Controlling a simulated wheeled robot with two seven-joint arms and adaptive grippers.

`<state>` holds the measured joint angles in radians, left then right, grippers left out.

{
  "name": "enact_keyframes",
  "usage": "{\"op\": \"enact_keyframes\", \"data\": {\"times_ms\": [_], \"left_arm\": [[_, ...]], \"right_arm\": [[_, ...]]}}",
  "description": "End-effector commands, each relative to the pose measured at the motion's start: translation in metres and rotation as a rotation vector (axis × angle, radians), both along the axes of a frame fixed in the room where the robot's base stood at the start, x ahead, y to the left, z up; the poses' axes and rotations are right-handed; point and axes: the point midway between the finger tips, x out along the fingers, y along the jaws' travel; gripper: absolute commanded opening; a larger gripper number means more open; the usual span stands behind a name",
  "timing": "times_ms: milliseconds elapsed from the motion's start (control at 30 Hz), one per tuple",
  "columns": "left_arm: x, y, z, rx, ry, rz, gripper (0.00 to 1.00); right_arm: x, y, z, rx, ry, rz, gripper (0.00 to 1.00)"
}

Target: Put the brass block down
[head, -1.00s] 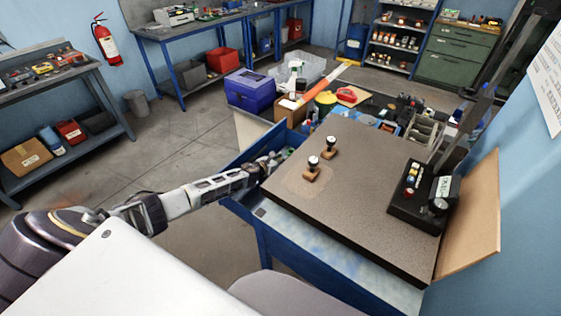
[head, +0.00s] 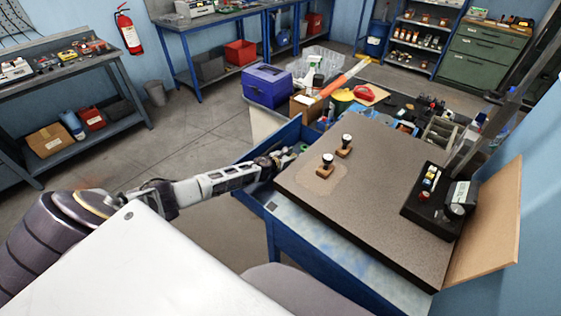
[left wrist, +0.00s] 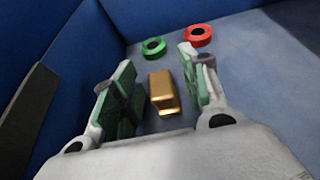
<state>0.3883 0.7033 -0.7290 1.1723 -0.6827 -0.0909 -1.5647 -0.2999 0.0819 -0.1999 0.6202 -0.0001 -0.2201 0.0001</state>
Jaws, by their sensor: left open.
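The brass block (left wrist: 161,88) shows in the left wrist view, on the grey floor of a blue-walled bin or drawer (left wrist: 70,75). It lies between the fingers of my left gripper (left wrist: 157,60), which are spread apart. A gap shows at its left; it is nearer the right finger, and I cannot tell whether they touch. In the head view my left gripper (head: 291,157) reaches into the blue drawer (head: 262,150) beside the stone plate. The block is hidden there. My right gripper is not in view.
A green ring (left wrist: 154,47) and a red ring (left wrist: 198,36) lie beyond the block.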

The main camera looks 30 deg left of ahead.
Motion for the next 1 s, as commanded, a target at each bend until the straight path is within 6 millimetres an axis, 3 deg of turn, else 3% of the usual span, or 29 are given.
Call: {"op": "enact_keyframes", "data": {"times_ms": [1000], "left_arm": [[-0.078,0.010,0.031,0.001,0.002,-0.003,0.44]], "right_arm": [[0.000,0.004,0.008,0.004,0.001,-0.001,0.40]]}}
